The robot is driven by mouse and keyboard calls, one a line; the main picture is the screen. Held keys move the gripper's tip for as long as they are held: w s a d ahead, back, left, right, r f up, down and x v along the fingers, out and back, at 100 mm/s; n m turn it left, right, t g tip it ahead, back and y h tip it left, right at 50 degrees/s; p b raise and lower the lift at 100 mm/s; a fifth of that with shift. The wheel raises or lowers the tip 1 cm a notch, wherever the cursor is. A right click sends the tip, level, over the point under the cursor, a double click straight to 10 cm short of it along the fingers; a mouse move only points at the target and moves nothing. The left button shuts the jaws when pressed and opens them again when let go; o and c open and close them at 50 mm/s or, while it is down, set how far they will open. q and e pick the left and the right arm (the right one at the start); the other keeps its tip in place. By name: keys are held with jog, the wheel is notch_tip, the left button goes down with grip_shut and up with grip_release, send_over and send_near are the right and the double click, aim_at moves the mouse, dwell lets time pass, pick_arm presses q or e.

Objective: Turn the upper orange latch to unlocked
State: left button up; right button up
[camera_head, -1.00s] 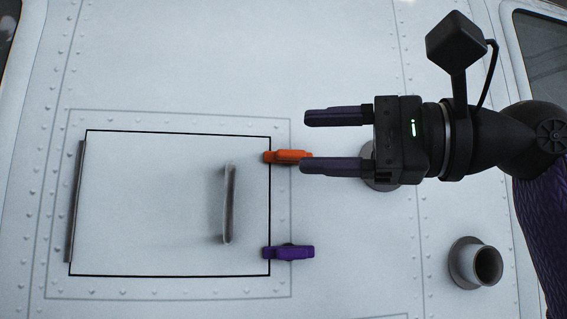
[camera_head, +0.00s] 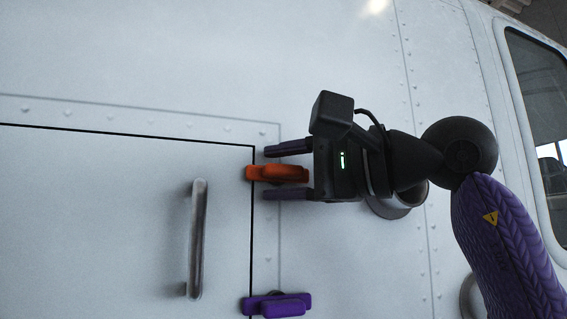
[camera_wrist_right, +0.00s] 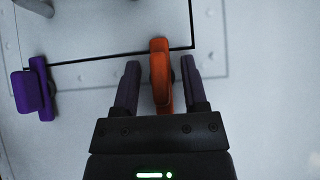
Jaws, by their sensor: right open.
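The upper orange latch (camera_head: 277,173) sits at the right edge of the panel door, lying level across the black door seam. My right gripper (camera_head: 287,172) is open, with one finger above the latch and one below it. In the right wrist view the orange latch (camera_wrist_right: 160,75) stands between the two fingers (camera_wrist_right: 157,80), with a small gap visible on each side. The lower purple latch (camera_head: 277,305) also lies across the seam, and it shows at the left of the right wrist view (camera_wrist_right: 36,90). My left gripper is not in view.
The white door (camera_head: 110,210) is flush in the riveted hull and has a grey upright handle (camera_head: 197,240) left of the latches. A round grey pipe fitting (camera_head: 405,200) sticks out behind my right wrist. A window (camera_head: 535,110) is at the far right.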

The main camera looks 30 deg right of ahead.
jog(key=shift+s+a, duration=0.1)
jog(key=shift+s, duration=0.25)
jog(key=shift+w, duration=0.35)
jog(key=c, duration=0.5)
grip_shut()
jog(key=shift+f, duration=0.1)
jog(key=m+t+b, duration=0.1)
jog(key=b, duration=0.1)
jog(key=shift+f+y+b, duration=0.2)
jog(key=shift+y+b, duration=0.1)
jog(key=shift+y, duration=0.1)
jog(key=m+t+h+b, duration=0.3)
jog(key=m+h+b, duration=0.1)
jog(key=m, duration=0.3)
jog(key=m+t+h+b, duration=0.4)
jog(key=m+b, duration=0.3)
jog(key=m+t+h+b, duration=0.3)
jog(key=m+h+b, duration=0.1)
jog(key=m, duration=0.4)
jog(key=shift+s+h+b, duration=0.15)
jog(key=shift+h+b, duration=0.25)
jog(key=shift+b, duration=0.4)
jog(key=shift+r+m+h+b, duration=0.15)
jog(key=shift+m+h+b, duration=0.4)
jog(key=shift+m+h, duration=0.45)
jog(key=shift+r+m+h+b, duration=0.15)
jog(key=shift+m+h+b, duration=0.35)
jog(key=shift+m+h, duration=0.5)
